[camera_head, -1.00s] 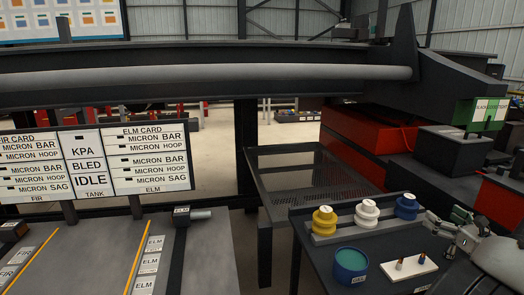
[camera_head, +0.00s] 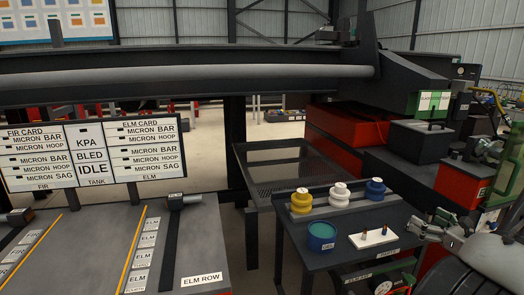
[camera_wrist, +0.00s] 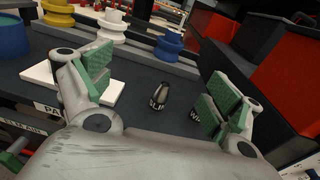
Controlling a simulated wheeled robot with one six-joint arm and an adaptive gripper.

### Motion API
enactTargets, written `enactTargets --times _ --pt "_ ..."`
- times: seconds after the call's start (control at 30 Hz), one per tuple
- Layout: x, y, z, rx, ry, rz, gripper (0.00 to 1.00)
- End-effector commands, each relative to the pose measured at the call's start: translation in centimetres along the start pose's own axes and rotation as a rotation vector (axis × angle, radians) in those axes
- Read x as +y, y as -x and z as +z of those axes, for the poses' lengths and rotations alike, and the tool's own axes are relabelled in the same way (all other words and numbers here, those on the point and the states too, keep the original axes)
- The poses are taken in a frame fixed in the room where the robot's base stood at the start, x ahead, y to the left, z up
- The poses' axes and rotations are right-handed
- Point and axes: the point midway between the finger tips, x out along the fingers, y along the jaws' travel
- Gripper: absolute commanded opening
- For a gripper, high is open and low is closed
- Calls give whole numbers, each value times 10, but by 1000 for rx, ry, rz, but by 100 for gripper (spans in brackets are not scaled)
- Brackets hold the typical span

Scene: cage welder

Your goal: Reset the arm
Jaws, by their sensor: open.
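My gripper (camera_head: 452,232) is at the right edge of the dark side table (camera_head: 345,245) in the head view. In the wrist view my gripper (camera_wrist: 155,92) has its green-padded fingers spread wide, with nothing held between them. A small dark, silver-topped piece (camera_wrist: 159,97) with a partly readable label stands on the table beyond the fingers. A white block (camera_head: 374,238) with two copper-coloured tips lies on the table left of my gripper; the left finger partly covers it in the wrist view.
Yellow (camera_head: 301,201), white (camera_head: 339,195) and blue (camera_head: 375,189) spools stand along the table's back. A teal-topped blue cup (camera_head: 321,236) is at front left. A mesh table (camera_head: 270,170) and red-and-black machinery (camera_head: 345,132) stand behind. A sign board (camera_head: 90,155) is at left.

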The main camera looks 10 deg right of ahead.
Motion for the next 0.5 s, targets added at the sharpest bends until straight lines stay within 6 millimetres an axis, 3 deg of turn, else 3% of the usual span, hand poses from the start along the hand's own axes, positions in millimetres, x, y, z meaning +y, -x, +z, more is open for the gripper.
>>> enactTargets --times 0.27,0.5 --pt "45 18 -20 83 15 160 91" --pt "108 54 -15 195 144 446 91"
